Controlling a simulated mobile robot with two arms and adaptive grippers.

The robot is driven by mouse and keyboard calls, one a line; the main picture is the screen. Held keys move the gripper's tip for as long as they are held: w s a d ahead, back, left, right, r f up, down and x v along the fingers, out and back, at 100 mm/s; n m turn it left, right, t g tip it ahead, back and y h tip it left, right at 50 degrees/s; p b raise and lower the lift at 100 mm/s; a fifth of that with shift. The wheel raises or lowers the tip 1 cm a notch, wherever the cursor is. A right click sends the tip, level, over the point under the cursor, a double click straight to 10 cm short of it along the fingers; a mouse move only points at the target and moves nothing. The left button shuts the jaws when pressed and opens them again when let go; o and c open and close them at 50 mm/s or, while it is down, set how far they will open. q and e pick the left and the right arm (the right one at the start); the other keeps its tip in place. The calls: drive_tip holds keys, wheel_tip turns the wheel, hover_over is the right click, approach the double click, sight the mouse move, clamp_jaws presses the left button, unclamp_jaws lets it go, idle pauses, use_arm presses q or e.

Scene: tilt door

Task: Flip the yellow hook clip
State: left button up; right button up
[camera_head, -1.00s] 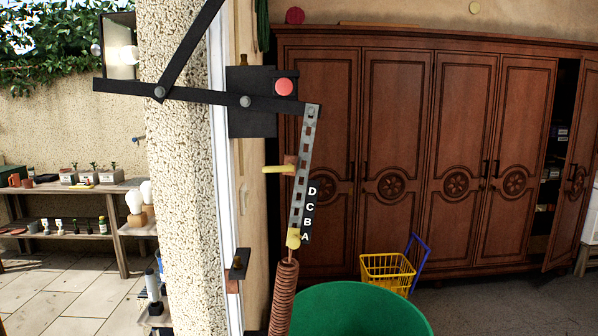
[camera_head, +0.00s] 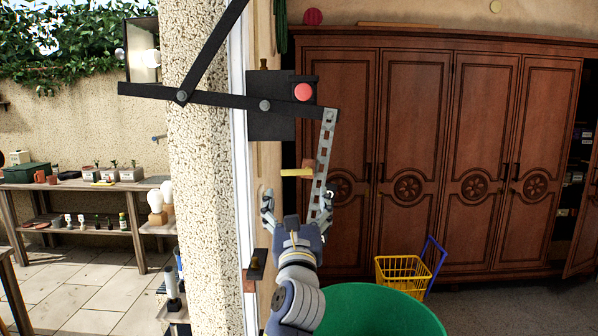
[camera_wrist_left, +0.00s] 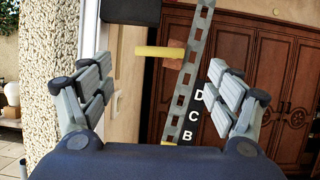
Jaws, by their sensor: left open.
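The yellow hook clip (camera_head: 296,172) sticks out to the left from a brown block beside the perforated metal strip (camera_head: 323,160). In the left wrist view the clip (camera_wrist_left: 159,52) lies level, above and between the open fingers. My left gripper (camera_head: 298,200) is open and empty, just below the clip in the head view, with its fingers pointing up. The strip also shows in the left wrist view (camera_wrist_left: 187,85), with a black plate lettered D, C, B (camera_wrist_left: 195,115) near the right fingers. The strip's lower end and spring are hidden behind my gripper in the head view. My right gripper is not in view.
A black linkage with a red button (camera_head: 303,92) is above the clip. A black bracket (camera_head: 256,265) is on the wall below left. A green bin (camera_head: 375,310) and a yellow basket (camera_head: 402,272) stand at lower right, before the wooden wardrobe (camera_head: 410,130).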

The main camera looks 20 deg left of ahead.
sight(297, 172)
use_arm(q)
drive_tip(key=p+x, duration=0.1)
drive_tip(key=x, duration=0.7)
drive_tip(key=shift+w+r+p, duration=0.15)
drive_tip(key=shift+w+p, duration=0.2)
drive_tip(key=shift+p, duration=0.05)
drive_tip(key=shift+x, duration=0.95)
drive_tip(key=c, duration=1)
